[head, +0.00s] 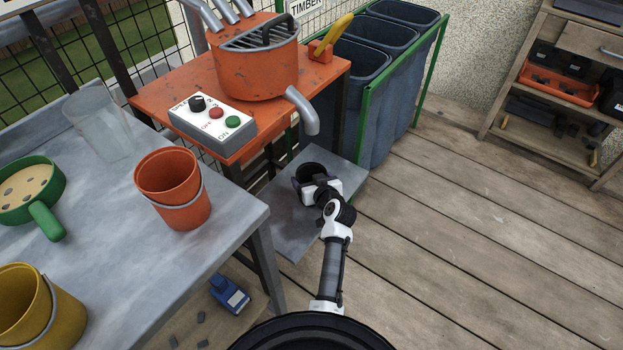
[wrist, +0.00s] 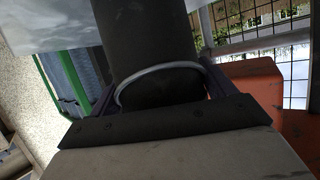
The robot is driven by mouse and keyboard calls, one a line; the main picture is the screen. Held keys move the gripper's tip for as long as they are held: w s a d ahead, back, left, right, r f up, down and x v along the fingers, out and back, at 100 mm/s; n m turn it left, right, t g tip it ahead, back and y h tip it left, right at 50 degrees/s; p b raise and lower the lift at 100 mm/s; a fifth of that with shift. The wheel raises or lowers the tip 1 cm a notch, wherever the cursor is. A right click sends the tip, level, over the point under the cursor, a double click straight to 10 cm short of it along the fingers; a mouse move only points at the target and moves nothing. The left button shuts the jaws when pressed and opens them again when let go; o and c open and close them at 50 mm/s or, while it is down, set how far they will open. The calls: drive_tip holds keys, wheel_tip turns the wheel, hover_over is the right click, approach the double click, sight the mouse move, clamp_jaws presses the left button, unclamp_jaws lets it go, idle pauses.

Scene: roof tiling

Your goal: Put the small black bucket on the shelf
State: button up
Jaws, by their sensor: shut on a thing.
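The small black bucket (head: 308,170) is between the fingers of my gripper (head: 312,186), which is shut on it. In the wrist view the bucket (wrist: 155,50) fills the upper middle, with its pale wire handle across its side. The bucket and gripper appear over a low grey metal shelf (head: 297,237) below the spout of the orange machine. I cannot tell whether the bucket touches that shelf. A wooden shelf unit (head: 540,133) stands at the far right.
The orange machine (head: 255,70) has a grey spout (head: 303,110) just above the bucket and a control box (head: 212,125). A grey table (head: 110,250) at left holds an orange bucket (head: 173,188) and a yellow bucket (head: 25,305). Dark bins (head: 385,110) stand behind. Wooden floor at right is clear.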

drive_tip(key=o, duration=1)
drive_tip(key=shift+f, duration=0.1)
drive_tip(key=shift+r, duration=0.2)
drive_tip(key=v, duration=1.2)
drive_tip(key=shift+d, duration=0.1)
